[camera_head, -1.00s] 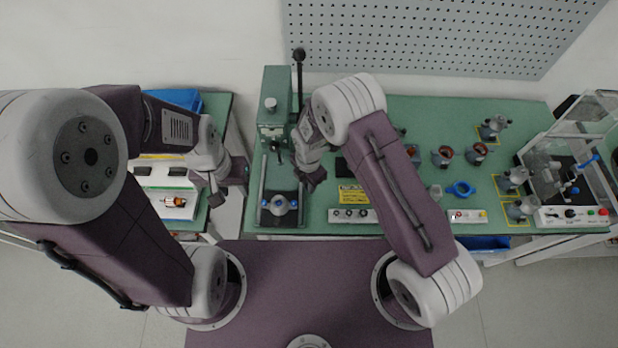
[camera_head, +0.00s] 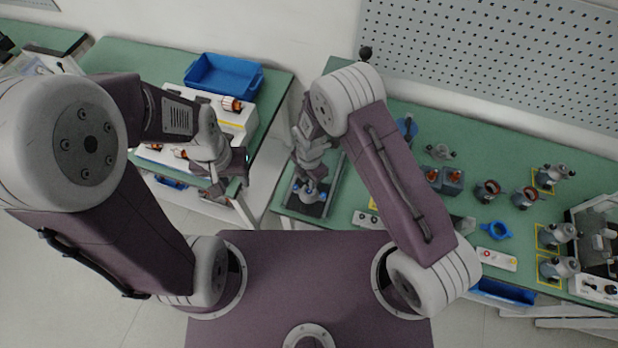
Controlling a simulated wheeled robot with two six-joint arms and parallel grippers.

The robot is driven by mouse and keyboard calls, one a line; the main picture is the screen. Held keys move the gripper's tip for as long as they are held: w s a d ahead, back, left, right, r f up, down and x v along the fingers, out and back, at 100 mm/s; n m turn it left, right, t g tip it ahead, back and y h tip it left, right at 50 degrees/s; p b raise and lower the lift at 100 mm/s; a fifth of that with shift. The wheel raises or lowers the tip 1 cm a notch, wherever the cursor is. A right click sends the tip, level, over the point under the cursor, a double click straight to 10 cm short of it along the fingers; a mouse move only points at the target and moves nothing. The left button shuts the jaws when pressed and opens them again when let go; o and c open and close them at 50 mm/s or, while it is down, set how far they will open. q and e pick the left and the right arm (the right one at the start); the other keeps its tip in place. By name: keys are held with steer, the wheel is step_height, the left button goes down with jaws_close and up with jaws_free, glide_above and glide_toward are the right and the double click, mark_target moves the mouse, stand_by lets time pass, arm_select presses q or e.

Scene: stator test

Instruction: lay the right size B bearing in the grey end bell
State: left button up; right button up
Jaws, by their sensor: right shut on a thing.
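My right gripper (camera_head: 309,180) points down over the press stand near the left end of the right-hand bench. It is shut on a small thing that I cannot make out. A grey round part with blue spots (camera_head: 310,194) sits on the press base just below it in the picture; I cannot tell if they touch. My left gripper (camera_head: 226,182) is by the front edge of the left table; its jaws are too small to judge. Grey housings (camera_head: 551,176) stand in yellow-marked squares at the right. I cannot tell which grey part is the end bell, and no bearing is recognisable.
A blue tray (camera_head: 224,77) and a white fixture (camera_head: 235,112) with copper-wound parts are on the left table. A gap separates it from the green bench (camera_head: 480,140).

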steer(key=shift+f+b, duration=0.55)
steer(key=shift+f, duration=0.7)
steer(key=shift+f+b, duration=0.65)
steer(key=shift+f, duration=0.1)
steer(key=shift+f, duration=0.3)
steer(key=o, duration=0.9)
steer(key=shift+c, duration=0.2)
steer(key=shift+r, duration=0.1)
